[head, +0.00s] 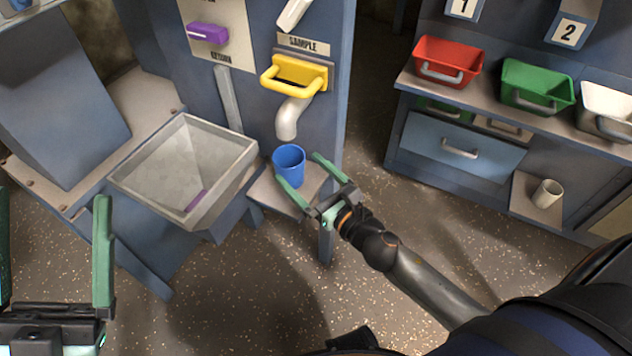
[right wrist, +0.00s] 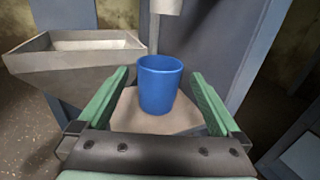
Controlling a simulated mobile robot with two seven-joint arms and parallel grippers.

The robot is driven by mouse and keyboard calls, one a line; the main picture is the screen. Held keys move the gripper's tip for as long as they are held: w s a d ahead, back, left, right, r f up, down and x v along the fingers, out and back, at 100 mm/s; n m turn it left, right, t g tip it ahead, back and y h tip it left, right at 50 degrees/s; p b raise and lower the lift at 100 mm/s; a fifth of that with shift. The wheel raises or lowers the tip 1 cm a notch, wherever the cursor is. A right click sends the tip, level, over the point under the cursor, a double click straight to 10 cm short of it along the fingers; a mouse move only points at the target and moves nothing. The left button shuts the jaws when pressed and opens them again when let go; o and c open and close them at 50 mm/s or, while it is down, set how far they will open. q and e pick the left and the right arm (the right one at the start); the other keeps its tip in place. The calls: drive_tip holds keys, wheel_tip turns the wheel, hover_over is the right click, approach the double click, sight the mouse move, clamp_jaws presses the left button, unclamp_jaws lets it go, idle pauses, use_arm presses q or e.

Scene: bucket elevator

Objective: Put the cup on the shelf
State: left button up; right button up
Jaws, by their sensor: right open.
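A blue cup (head: 289,166) stands upright on a small shelf (head: 315,184) below a white spout. My right gripper (head: 303,170) is open, with its green fingers pointing at the cup. In the right wrist view the cup (right wrist: 159,84) stands ahead, between and slightly beyond the two finger tips, on the small shelf (right wrist: 128,120). No contact shows between the fingers and the cup. My left gripper shows only in part at the lower left of the head view, with one green finger (head: 103,250) plain; its opening is not clear. A cream cup (head: 547,193) stands on a low ledge at the right.
A grey hopper (head: 150,165) stands left of the small shelf, with a purple piece inside. The spout (head: 291,118) hangs above the blue cup, under a yellow handle (head: 297,74). Red (head: 447,62), green (head: 537,87) and white bins sit on the right bench.

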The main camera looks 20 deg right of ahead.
drive_tip(key=v, duration=0.3)
drive_tip(key=shift+s, duration=0.35)
drive_tip(key=shift+s+r, duration=0.1)
drive_tip(key=shift+r, duration=0.1)
drive_tip(key=s+a+r+m+t+y, duration=0.2)
drive_tip(key=s+r+m+y, duration=0.3)
drive_tip(key=r+m, duration=0.7)
drive_tip(key=s+a+r+m+t+y, duration=0.2)
drive_tip(key=s+r+m+y, duration=0.3)
drive_tip(key=r+m, duration=0.8)
drive_tip(key=shift+s+a+m+t+y, duration=0.35)
drive_tip(key=shift+s+a+m, duration=0.4)
drive_tip(key=shift+s+m, duration=0.4)
drive_tip(key=shift+s+r, duration=0.1)
